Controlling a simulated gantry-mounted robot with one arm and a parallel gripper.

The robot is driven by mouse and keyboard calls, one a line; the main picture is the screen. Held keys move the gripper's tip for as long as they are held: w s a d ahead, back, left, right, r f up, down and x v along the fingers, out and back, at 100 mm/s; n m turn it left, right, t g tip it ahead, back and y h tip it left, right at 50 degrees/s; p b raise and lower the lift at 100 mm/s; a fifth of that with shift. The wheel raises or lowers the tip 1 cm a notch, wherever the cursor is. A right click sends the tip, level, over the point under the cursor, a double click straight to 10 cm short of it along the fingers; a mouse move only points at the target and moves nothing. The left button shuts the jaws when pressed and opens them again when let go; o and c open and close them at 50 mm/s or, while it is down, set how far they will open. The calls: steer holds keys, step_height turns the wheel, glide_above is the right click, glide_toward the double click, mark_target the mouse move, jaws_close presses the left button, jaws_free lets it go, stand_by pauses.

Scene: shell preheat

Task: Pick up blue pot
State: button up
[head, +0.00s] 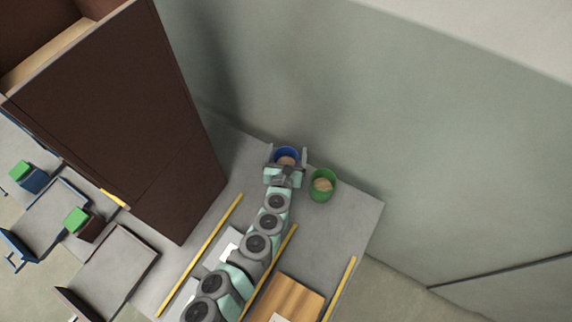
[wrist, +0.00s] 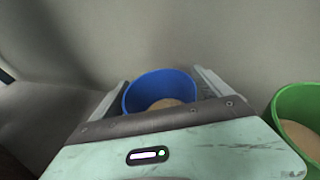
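The blue pot (head: 287,152) stands at the far end of the grey work surface, near the wall. It is round, open at the top, and holds something tan. My gripper (head: 286,155) is around it, one finger on each side. The fingers are wide apart, with what look like narrow gaps to the pot; contact is hard to judge. In the wrist view the blue pot (wrist: 160,88) shows between the two grey fingers (wrist: 160,92), its lower near side hidden by my gripper's body.
A green pot (head: 323,184) with tan contents stands close to the right of my gripper. A tall dark brown cabinet (head: 110,115) rises at the left. Yellow strips (head: 200,255) and a wooden board (head: 285,298) lie on the grey surface (head: 350,222). The wall is close behind the pots.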

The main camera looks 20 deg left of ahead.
steer(key=c, duration=1.6)
steer(key=shift+c, duration=0.5)
steer(key=shift+r, duration=0.15)
